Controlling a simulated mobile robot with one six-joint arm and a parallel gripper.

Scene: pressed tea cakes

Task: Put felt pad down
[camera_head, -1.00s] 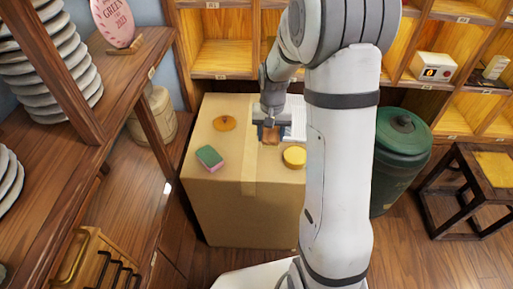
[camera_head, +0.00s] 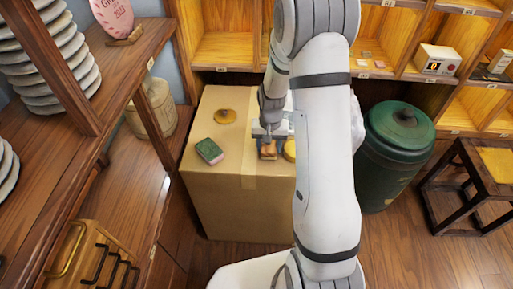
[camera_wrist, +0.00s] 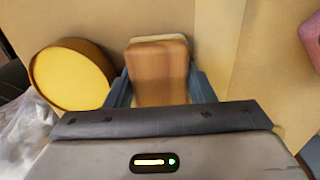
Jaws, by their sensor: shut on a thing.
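The felt pad (camera_wrist: 157,72) is a small brown wood-like block with a pale layer along its far edge. In the head view the pad (camera_head: 268,151) shows as a small brown block above the near middle of the cardboard box (camera_head: 228,205). My gripper (camera_wrist: 160,88) is shut on it, with one finger on each side. In the head view my gripper (camera_head: 268,146) is partly hidden by my arm. I cannot tell whether the pad touches the box top.
A round yellow-topped disc (camera_wrist: 72,78) lies just left of the pad in the wrist view. A green and pink sponge (camera_head: 209,151) and a round amber lid (camera_head: 225,116) lie on the box. A white sheet is partly hidden behind my gripper. A green canister (camera_head: 398,150) stands right.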

